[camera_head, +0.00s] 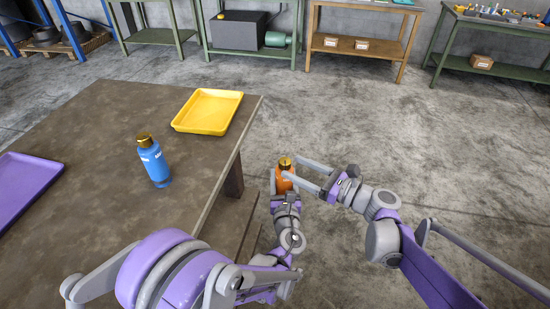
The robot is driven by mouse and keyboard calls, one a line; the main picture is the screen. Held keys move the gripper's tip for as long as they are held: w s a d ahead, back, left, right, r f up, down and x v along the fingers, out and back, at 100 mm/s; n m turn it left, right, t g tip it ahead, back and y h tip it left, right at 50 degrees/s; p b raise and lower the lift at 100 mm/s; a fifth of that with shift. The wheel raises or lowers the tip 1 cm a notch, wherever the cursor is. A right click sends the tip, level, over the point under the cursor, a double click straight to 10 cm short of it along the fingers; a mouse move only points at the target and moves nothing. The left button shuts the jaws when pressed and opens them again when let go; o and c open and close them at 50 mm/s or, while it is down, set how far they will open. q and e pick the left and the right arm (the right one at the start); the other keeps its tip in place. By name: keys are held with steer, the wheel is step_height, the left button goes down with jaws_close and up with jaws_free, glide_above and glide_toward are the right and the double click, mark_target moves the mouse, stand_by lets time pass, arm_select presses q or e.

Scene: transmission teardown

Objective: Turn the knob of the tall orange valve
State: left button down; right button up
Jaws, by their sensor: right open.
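The orange valve (284,185) has a gold knob (285,162) on top. It is upright, in the air just off the right edge of the table. My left gripper (285,190) comes from below and is shut on its body, which is partly hidden by the fingers. My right gripper (291,167) comes from the right. It is open, with one finger behind and one in front of the valve near the knob. I cannot tell whether the fingers touch it.
A blue bottle-shaped valve with a gold top (153,162) stands on the brown table (95,120). A yellow tray (208,112) lies at the table's far right corner and a purple tray (22,188) at the left. Workbenches (365,46) line the back wall. The floor at right is clear.

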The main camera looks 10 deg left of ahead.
mark_target(280, 161)
steer(key=x, duration=0.7)
steer(key=shift+a, duration=0.2)
jaws_close()
